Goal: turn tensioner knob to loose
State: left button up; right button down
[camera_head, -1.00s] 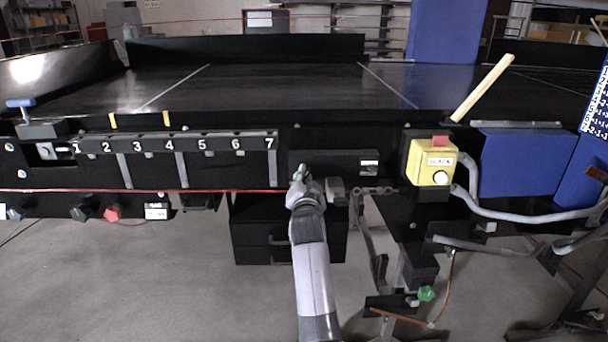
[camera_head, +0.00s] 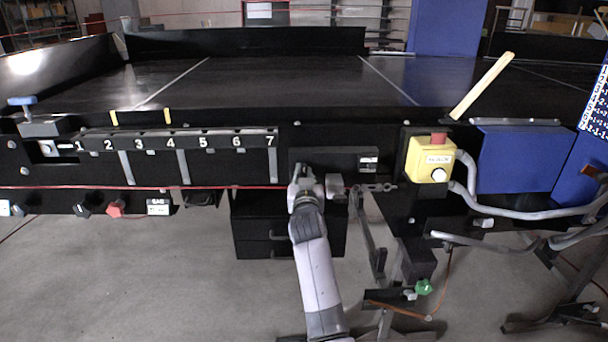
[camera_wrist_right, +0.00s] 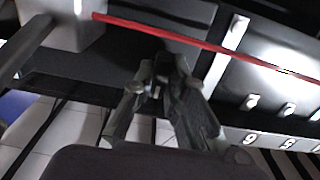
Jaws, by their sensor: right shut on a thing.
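My right gripper (camera_head: 300,176) is at the front of the conveyor, before the left part of a black box (camera_head: 334,162) with a small white label (camera_head: 368,163). In the right wrist view its two fingers (camera_wrist_right: 162,82) are closed together at a dark part under the conveyor edge. They are shut on what seems to be the tensioner knob, which the fingers and wrist almost wholly hide. Its pointer and setting cannot be read. My left gripper is not in view.
A red cord (camera_head: 240,187) runs along the front, close to my gripper; it also crosses the right wrist view (camera_wrist_right: 210,46). A yellow button box (camera_head: 428,172) stands at the right. A red knob (camera_head: 115,208) and a green knob (camera_head: 423,287) are farther off.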

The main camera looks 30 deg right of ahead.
jog(key=shift+f, duration=0.15)
jog(key=c, duration=1.6)
grip_release()
jog(key=shift+r, duration=0.35)
notch_tip(320, 180, up, 10)
jog(key=shift+f, duration=0.25)
